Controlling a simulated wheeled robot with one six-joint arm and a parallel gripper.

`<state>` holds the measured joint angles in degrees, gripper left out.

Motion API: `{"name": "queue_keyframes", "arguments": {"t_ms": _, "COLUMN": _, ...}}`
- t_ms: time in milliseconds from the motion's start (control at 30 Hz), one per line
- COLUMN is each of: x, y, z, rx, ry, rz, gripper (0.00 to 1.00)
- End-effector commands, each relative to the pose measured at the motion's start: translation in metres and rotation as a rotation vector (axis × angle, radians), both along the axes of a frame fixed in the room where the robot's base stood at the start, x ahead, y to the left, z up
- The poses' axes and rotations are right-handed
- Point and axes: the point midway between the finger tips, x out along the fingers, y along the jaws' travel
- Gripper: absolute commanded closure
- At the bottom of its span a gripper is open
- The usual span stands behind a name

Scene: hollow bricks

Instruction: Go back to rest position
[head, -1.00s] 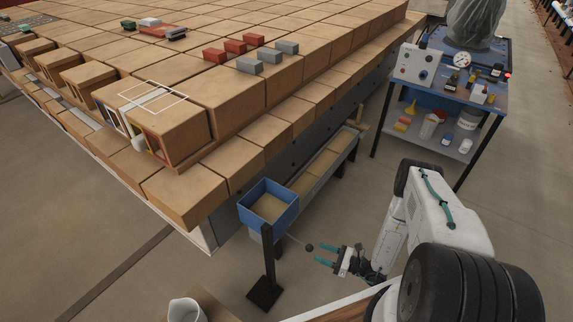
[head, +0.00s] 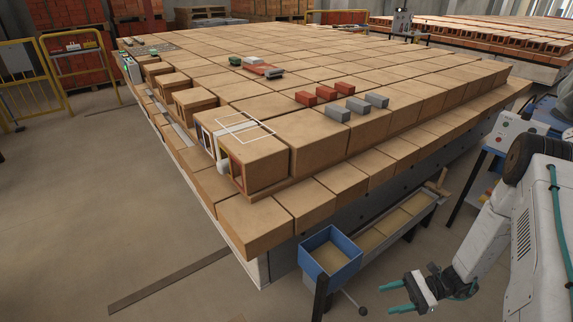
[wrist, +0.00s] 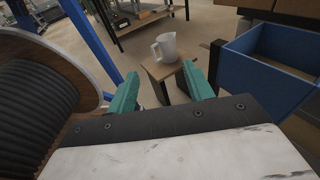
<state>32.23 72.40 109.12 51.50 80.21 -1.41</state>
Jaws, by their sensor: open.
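My gripper (head: 397,296) is at the lower right of the head view, with its two teal fingers apart and nothing between them. It hangs in free air to the right of the blue bin (head: 331,257), not touching it. In the wrist view, my gripper (wrist: 168,92) also shows its teal fingers spread. Beyond them, a white jug (wrist: 165,47) stands on a small wooden stool (wrist: 160,70). The blue bin (wrist: 270,75) is at the right of that view.
A large stack of tan hollow bricks (head: 315,140) fills the middle, with red and grey small blocks (head: 340,100) on top. A trough (head: 400,222) runs along its side. A cable reel (wrist: 35,100) is close at left in the wrist view. Open floor (head: 90,210) lies left.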

Motion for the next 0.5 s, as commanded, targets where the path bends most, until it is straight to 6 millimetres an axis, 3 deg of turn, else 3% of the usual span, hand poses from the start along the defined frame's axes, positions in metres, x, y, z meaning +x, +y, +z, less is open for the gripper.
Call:
{"name": "queue_keyframes", "arguments": {"t_ms": 33, "x": 0.003, "y": -0.001, "z": 0.023, "rx": -0.028, "ry": -0.034, "rz": 0.055, "gripper": 0.48}}
{"name": "queue_keyframes", "arguments": {"t_ms": 100, "x": 0.002, "y": -0.003, "z": 0.051, "rx": -0.068, "ry": -0.075, "rz": 0.132, "gripper": 0.48}}
{"name": "queue_keyframes", "arguments": {"t_ms": 500, "x": -0.022, "y": -0.002, "z": 0.196, "rx": -0.311, "ry": -0.317, "rz": 0.530, "gripper": 0.48}}
